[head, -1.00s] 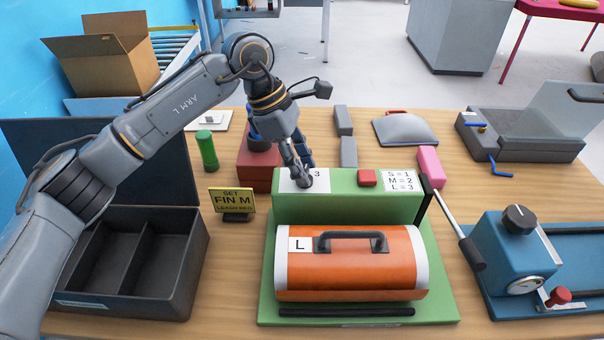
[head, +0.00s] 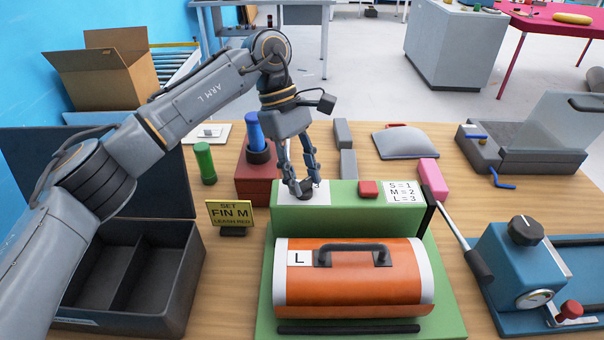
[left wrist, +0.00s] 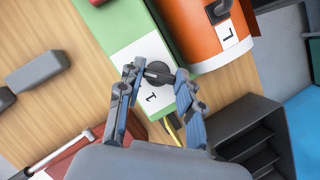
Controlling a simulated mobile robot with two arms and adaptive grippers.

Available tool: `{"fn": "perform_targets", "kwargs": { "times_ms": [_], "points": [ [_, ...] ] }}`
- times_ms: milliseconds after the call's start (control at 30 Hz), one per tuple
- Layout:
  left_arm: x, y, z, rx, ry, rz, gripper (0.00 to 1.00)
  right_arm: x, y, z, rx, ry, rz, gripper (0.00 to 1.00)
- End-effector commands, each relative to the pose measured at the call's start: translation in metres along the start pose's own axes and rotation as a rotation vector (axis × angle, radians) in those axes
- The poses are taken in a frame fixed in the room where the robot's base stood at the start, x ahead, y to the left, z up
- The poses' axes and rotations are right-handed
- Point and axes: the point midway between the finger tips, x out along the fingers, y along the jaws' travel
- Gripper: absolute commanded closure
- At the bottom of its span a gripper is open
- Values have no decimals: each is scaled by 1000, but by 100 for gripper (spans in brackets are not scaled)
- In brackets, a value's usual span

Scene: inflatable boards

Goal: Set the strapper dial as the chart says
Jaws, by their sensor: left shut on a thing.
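The green strapper (head: 345,214) stands in the middle of the table with a white dial plate on its top left. Its small dark dial (head: 304,190) also shows in the left wrist view (left wrist: 158,73). A printed 1 shows beside the dial there; the other marks are hidden and the setting is unclear. My left gripper (head: 303,188) reaches down from above, its fingers shut on either side of the dial. The chart (head: 404,192) on the strapper reads S=1, M=2, L=3. An orange roll (head: 350,277) marked L lies in front. My right gripper is out of view.
A yellow sign (head: 231,214) reads SET FIN M, LEASH RED. An open dark case (head: 180,290) stands left, and a blue machine (head: 515,262) right.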

Motion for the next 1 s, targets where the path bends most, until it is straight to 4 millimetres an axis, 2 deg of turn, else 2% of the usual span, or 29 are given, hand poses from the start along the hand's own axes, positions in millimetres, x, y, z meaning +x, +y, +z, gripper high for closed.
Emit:
{"fn": "perform_targets", "kwargs": {
  "times_ms": [367,400,500,833,1000],
  "points": [
    [1,0,0,8,1,-4,96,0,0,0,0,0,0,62],
    [1,0,0,7,1,-4,62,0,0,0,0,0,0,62],
    [1,0,0,7,1,-4,42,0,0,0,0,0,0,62],
    [-1,0,0,5,1,-2,42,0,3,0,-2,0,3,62],
    [-20,1,0,3,3,0,42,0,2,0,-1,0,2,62]
  ]
}}
